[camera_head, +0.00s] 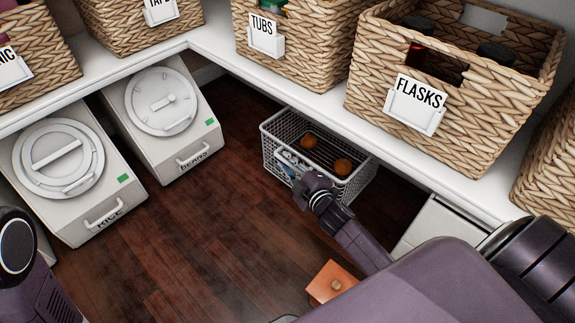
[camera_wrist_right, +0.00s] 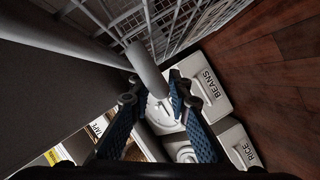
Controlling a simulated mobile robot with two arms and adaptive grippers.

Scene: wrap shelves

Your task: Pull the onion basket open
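The onion basket (camera_head: 352,186) is a white wire-mesh basket on the floor under the shelf, with a few round brown onions (camera_head: 342,166) inside. My right gripper (camera_head: 296,172) is at its front face in the head view and hides part of it. In the right wrist view, the gripper's two blue-padded fingers (camera_wrist_right: 157,105) are spread apart. A pale rounded bar (camera_wrist_right: 147,70), seemingly the basket's handle, lies between or just beyond the fingertips; I cannot tell whether they touch it. The mesh (camera_wrist_right: 150,22) is close by. My left gripper is out of view; only part of the left arm shows.
The white shelf (camera_head: 222,53) overhangs the basket and carries wicker baskets, including FLASKS (camera_head: 375,90) and TUBS (camera_head: 322,45). RICE (camera_head: 120,190) and BEANS (camera_head: 170,160) bins stand left. An orange block (camera_head: 322,277) is near my right arm.

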